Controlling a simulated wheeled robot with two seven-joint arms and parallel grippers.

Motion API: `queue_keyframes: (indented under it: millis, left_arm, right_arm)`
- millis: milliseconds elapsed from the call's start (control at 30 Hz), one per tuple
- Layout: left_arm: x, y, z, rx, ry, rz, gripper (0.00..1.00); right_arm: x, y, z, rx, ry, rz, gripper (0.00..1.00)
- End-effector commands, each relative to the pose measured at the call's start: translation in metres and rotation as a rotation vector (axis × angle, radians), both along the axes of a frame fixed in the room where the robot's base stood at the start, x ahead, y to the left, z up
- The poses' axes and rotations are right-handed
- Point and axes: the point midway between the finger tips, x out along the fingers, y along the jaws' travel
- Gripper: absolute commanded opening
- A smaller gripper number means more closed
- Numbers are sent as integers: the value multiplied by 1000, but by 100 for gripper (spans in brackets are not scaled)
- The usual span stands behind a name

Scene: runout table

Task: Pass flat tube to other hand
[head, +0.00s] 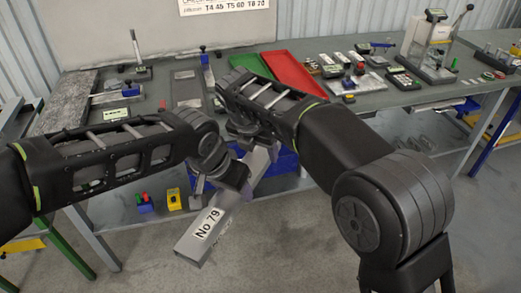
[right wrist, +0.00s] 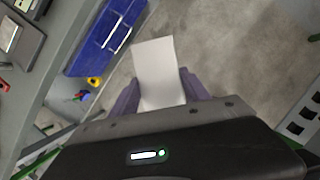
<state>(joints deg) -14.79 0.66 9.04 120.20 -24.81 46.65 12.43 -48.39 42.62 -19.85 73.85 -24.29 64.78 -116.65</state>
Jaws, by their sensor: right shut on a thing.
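The flat tube (head: 222,215) is a long grey rectangular bar with a white "No 79" label. It slants in front of the table, its labelled end low and toward me. My right gripper (head: 250,140) is shut on its upper part; in the right wrist view the tube (right wrist: 160,72) stands pale between the two purple-grey fingers (right wrist: 161,95). My left gripper (head: 222,186) is at the tube's middle, above the label, with a finger showing on either side. Whether its fingers press on the tube is not clear. My arms hide part of the tube.
The grey table (head: 330,110) behind carries a green tray (head: 250,65), a red tray (head: 292,72) and several small tools. A blue bin (head: 280,170) is behind the tube; it also shows in the right wrist view (right wrist: 105,38). A yellow item (head: 174,199) sits low on the left.

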Motion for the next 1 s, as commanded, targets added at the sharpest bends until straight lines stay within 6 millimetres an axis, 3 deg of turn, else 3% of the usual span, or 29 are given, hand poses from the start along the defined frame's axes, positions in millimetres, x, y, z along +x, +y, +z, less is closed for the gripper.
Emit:
queue_keyframes:
  millis: [133, 333, 367, 600, 667, 1000]
  left_arm:
    - [0, -1, 1, -1, -3, -1, 0]
    - [0, -1, 1, -2, -3, -1, 0]
    - [0, -1, 1, -2, -3, -1, 56]
    - [0, 0, 1, 0, -1, -1, 75]
    - [0, 0, 1, 0, -1, -1, 80]
    - [-1, 0, 3, 0, -1, 0, 80]
  right_arm:
    - [0, 1, 0, 1, 0, 0, 0]
    - [0, 1, 1, 2, -1, 1, 0]
    - [0, 1, 2, 2, -2, 1, 0]
    - [0, 1, 1, 2, -2, 1, 0]
    - [0, 1, 1, 2, -2, 1, 0]
    - [0, 0, 1, 2, -2, 0, 0]
